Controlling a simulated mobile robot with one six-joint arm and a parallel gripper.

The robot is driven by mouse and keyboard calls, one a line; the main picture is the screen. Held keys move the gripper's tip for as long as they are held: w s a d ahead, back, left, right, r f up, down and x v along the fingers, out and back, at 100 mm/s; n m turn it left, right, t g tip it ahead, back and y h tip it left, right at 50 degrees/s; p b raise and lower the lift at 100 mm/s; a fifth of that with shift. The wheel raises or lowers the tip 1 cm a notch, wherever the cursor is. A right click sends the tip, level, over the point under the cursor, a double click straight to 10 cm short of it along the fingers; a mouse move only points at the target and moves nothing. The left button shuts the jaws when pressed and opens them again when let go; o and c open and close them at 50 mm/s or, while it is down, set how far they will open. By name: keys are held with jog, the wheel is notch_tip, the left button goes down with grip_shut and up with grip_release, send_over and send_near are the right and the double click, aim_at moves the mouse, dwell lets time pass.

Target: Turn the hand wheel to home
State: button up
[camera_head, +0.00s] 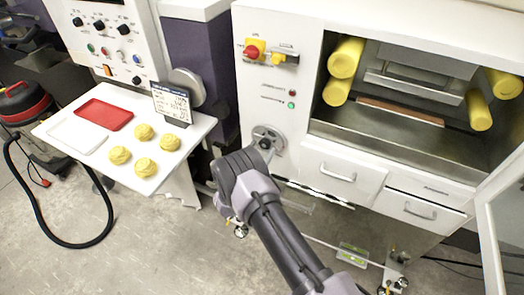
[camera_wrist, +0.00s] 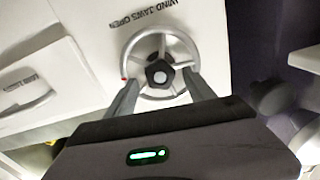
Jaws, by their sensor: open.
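The hand wheel (camera_head: 267,135) is a grey spoked wheel on the white machine front, left of the drawers. In the wrist view the hand wheel (camera_wrist: 160,73) shows a dark lobed hub knob and a small red mark at the left of its rim. My gripper (camera_wrist: 160,83) is open, with one finger at each lower side of the rim. I cannot tell whether the fingers touch the rim. In the head view my wrist hides the gripper and part of the wheel's lower area. The print "WIND JAWS OPEN" runs beside the wheel.
Drawers (camera_head: 335,172) and an open bay with yellow rollers (camera_head: 346,58) lie right of the wheel. A red and yellow switch (camera_head: 254,50) is above it. A white shelf (camera_head: 148,185) with yellow round items and a red tray (camera_head: 104,114) stands to the left.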

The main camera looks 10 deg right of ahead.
jog(key=shift+w+d, duration=0.3)
jog(key=shift+w, duration=0.15)
grip_shut()
dwell(0.3)
jog(key=n+b, duration=0.2)
jog(key=n, duration=0.1)
jog(key=shift+f, duration=0.15)
jog(key=n+b, duration=0.3)
jog(key=n, duration=0.3)
jog(key=shift+a+n, duration=0.1)
jog(key=shift+n, duration=0.2)
jog(key=n+b, duration=0.1)
jog(key=n, duration=0.8)
jog(key=shift+b, duration=0.35)
jog(key=shift+n, duration=0.3)
